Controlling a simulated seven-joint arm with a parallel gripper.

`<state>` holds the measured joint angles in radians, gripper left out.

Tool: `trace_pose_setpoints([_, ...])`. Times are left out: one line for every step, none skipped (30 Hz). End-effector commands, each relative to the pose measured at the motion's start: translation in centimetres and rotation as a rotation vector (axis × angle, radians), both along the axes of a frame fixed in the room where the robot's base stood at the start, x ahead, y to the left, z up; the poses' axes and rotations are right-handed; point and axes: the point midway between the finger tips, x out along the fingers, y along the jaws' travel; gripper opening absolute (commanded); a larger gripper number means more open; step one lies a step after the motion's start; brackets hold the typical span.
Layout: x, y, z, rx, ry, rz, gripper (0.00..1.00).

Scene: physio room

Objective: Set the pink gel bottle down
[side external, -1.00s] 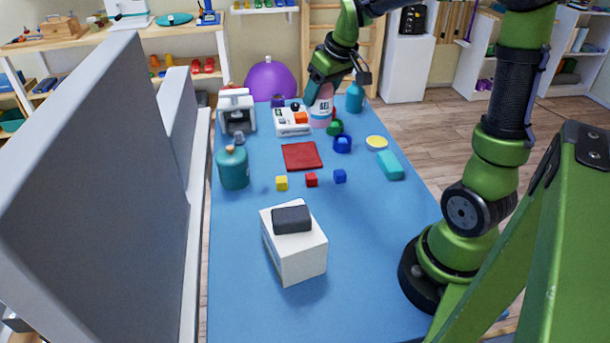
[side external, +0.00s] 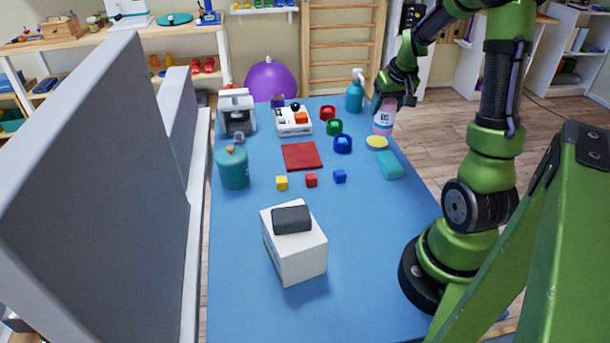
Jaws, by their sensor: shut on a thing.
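The pink gel bottle (side external: 383,120) has a white label and is upright near the right edge of the blue table (side external: 225,290). My gripper (side external: 387,104) is shut on its upper part and hides its top. The bottle's lower end shows just behind the yellow disc (side external: 377,142). I cannot tell whether its base touches the table or hangs a little above it.
A teal spray bottle (side external: 354,95) stands behind and left of the gel bottle. Red, green and blue cups (side external: 343,144) stand to its left. A teal block (side external: 390,165) lies in front. A red mat (side external: 302,156) lies mid-table.

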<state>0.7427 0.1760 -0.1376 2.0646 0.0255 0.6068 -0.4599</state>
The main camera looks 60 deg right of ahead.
Motion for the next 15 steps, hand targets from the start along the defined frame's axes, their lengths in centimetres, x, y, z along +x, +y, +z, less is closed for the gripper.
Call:
trace_pose_setpoints([0.0, 0.0, -1.0, 0.001, 0.002, 0.000, 0.18])
trace_pose_setpoints([0.0, 0.0, -1.4, 0.001, 0.001, -0.001, 0.18])
trace_pose_setpoints([0.0, -0.1, -1.8, 0.000, 0.000, 0.000, 0.18])
trace_pose_setpoints([0.1, -0.2, -2.1, -0.001, 0.000, 0.000, 0.18])
trace_pose_setpoints([0.2, -0.3, -2.3, -0.002, -0.001, 0.000, 0.18])
trace_pose_setpoints([0.5, -0.6, -2.4, -0.003, -0.001, 0.001, 0.18])
trace_pose_setpoints([0.8, -0.9, -2.6, -0.003, -0.001, 0.001, 0.18])
trace_pose_setpoints([1.2, -1.4, -2.6, -0.004, -0.002, 0.001, 0.18])
trace_pose_setpoints([1.9, -2.0, -2.8, -0.004, -0.002, 0.001, 0.18])
trace_pose_setpoints([2.4, -2.6, -2.8, -0.003, -0.002, 0.002, 0.18])
trace_pose_setpoints([2.9, -3.2, -2.9, -0.003, -0.002, 0.002, 0.18])
trace_pose_setpoints([3.7, -4.0, -3.0, -0.004, -0.002, 0.002, 0.18])
trace_pose_setpoints([4.2, -4.6, -3.1, -0.004, -0.001, 0.002, 0.18])
trace_pose_setpoints([4.7, -5.2, -3.2, -0.004, -0.002, 0.002, 0.18])
trace_pose_setpoints([5.4, -6.0, -3.3, -0.004, -0.001, 0.002, 0.18])
